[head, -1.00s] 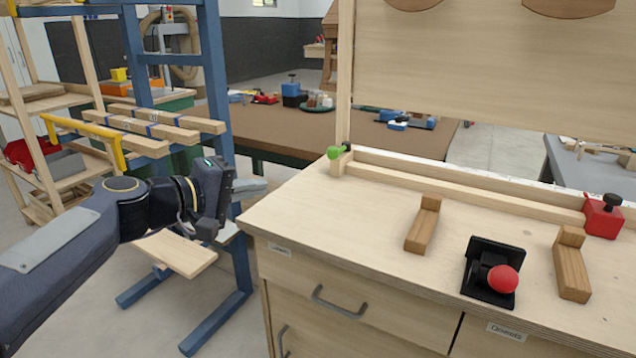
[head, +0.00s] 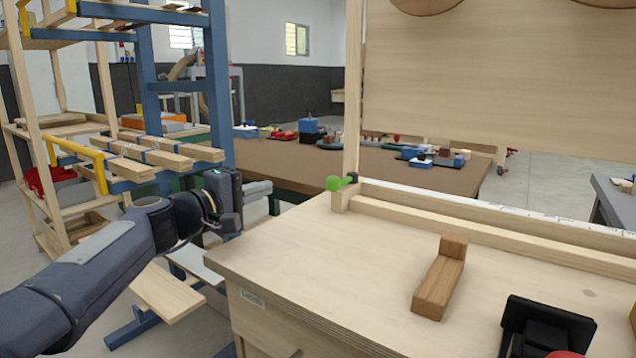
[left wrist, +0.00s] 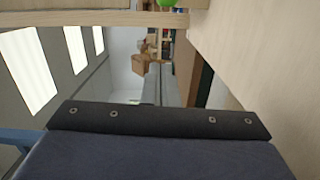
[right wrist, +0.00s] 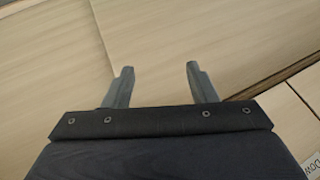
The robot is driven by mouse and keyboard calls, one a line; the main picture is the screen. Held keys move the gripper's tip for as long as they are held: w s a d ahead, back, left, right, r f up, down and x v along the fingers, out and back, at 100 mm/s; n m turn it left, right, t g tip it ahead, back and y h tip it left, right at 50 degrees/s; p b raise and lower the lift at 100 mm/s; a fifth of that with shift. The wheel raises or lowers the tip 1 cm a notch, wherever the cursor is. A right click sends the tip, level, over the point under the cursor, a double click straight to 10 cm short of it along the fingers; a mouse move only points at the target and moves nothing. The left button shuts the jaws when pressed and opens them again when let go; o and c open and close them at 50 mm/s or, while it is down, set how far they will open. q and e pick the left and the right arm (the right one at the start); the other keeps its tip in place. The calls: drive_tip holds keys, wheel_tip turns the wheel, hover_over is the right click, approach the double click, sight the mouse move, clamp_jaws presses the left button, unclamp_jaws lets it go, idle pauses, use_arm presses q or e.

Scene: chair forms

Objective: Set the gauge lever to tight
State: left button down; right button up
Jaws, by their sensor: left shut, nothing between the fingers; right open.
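A bright green knob (head: 334,183) with a small black part sits at the left end of the wooden fence on the bench. Its edge also shows at the top of the left wrist view (left wrist: 167,3). A black lever mount (head: 548,328) stands on the bench at the lower right; only the top of its red ball (head: 567,354) shows. I cannot tell a tight mark on either. My left gripper (head: 258,188) is shut and empty, left of the green knob and apart from it. My right gripper (right wrist: 160,72) is open and empty over pale wood surfaces.
An L-shaped wooden block (head: 437,285) stands on the bench top (head: 310,250). A wooden fence (head: 480,230) runs along its back below an upright panel (head: 490,90). A blue rack (head: 205,85) with boards is at left. A brown table (head: 300,170) lies behind.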

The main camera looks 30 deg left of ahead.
use_arm(q)
drive_tip(key=shift+w, duration=0.1)
drive_tip(key=w, duration=0.3)
drive_tip(key=w+d, duration=0.1)
drive_tip(key=w, duration=0.6)
drive_tip(key=shift+w+d+f+b, duration=0.1)
drive_tip(key=shift+d+f+b, duration=0.05)
drive_tip(key=shift+d+b, duration=0.2)
drive_tip(key=d, duration=0.2)
drive_tip(key=shift+d, duration=1)
